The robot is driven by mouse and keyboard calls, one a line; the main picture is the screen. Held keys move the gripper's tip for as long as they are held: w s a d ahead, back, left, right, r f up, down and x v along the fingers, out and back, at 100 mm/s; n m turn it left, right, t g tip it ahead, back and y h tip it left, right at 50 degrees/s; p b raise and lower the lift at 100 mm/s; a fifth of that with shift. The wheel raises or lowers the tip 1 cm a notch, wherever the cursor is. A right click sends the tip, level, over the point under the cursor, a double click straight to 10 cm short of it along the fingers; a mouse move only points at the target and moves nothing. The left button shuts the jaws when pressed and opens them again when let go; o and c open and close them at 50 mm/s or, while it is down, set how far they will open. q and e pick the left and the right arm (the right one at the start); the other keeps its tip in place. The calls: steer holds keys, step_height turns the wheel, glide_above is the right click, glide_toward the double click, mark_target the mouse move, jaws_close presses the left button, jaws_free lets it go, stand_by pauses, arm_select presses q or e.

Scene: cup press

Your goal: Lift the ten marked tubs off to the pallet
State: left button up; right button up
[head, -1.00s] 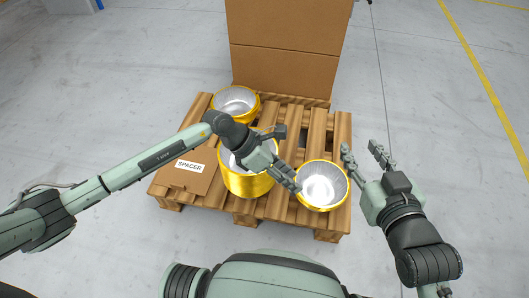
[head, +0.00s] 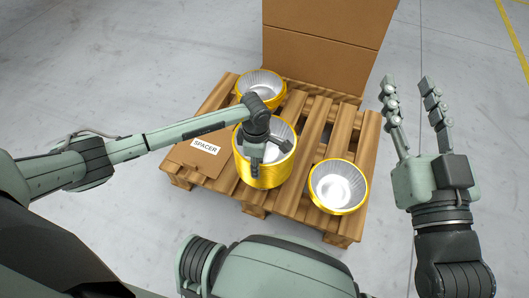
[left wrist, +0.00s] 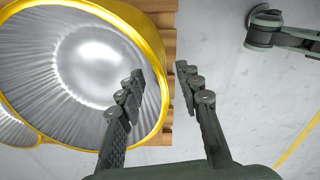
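Gold tubs with silvery ribbed insides stand on a wooden pallet (head: 318,125): a back tub (head: 259,84), a taller middle tub or stack (head: 262,180), and a right front tub (head: 338,186). No marks are readable on them. My left gripper (head: 263,158) points down over the middle tub and hides part of its opening. In the left wrist view its fingers (left wrist: 160,72) are apart, one over the inside of a gold-rimmed tub (left wrist: 85,65), the other beyond its rim. My right gripper (head: 408,84) is open and empty, right of the pallet.
A flat cardboard piece labelled SPACER (head: 195,155) lies on the pallet's left part. A large cardboard box (head: 325,45) stands at the pallet's back. The grey floor around is clear, with a yellow line (head: 515,40) at far right.

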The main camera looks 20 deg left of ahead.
arm_select(q)
steer(key=shift+f, duration=0.1)
steer(key=shift+c, duration=0.2)
jaws_close()
stand_by(0.4)
